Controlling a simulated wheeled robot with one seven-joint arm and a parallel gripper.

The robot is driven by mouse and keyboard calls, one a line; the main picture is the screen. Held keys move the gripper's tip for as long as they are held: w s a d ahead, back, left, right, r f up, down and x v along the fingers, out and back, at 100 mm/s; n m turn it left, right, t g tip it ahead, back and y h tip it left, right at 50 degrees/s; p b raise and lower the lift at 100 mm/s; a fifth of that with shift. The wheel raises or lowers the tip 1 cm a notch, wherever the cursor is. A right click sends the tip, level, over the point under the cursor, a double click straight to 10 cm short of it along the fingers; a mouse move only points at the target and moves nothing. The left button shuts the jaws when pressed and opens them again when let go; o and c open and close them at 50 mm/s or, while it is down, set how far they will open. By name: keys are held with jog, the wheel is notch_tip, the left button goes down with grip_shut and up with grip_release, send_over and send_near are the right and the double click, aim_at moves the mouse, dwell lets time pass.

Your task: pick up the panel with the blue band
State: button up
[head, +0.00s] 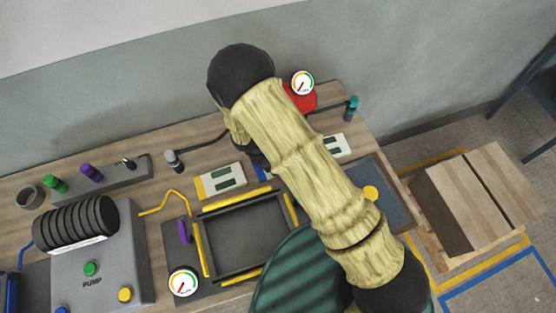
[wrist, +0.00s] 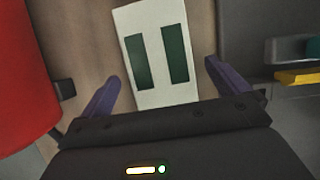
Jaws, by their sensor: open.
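In the head view a blue band (head: 262,172) shows beside my forearm; the rest of its panel is hidden behind my arm. A white panel with a yellow band (head: 220,180) lies to its left. Another white panel (head: 335,145) with dark green windows shows partly at the arm's right; no band shows on it. In the wrist view my gripper (wrist: 160,75) is open, its purple fingers on either side of a white panel (wrist: 152,15) with two dark green windows. No band shows on that panel there, so I cannot tell which it is.
A red block with a gauge (head: 301,96) stands behind the panels. A dark framed mould (head: 246,235) with yellow bars lies in front. A grey pump unit (head: 92,255) is at left, a slate slab (head: 390,200) at right. Wooden crates (head: 465,210) stand on the floor.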

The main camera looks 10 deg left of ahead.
jog(key=shift+w+d+f, duration=0.1)
jog(key=shift+f, duration=0.25)
jog(key=shift+c, duration=0.4)
jog(key=c, duration=1)
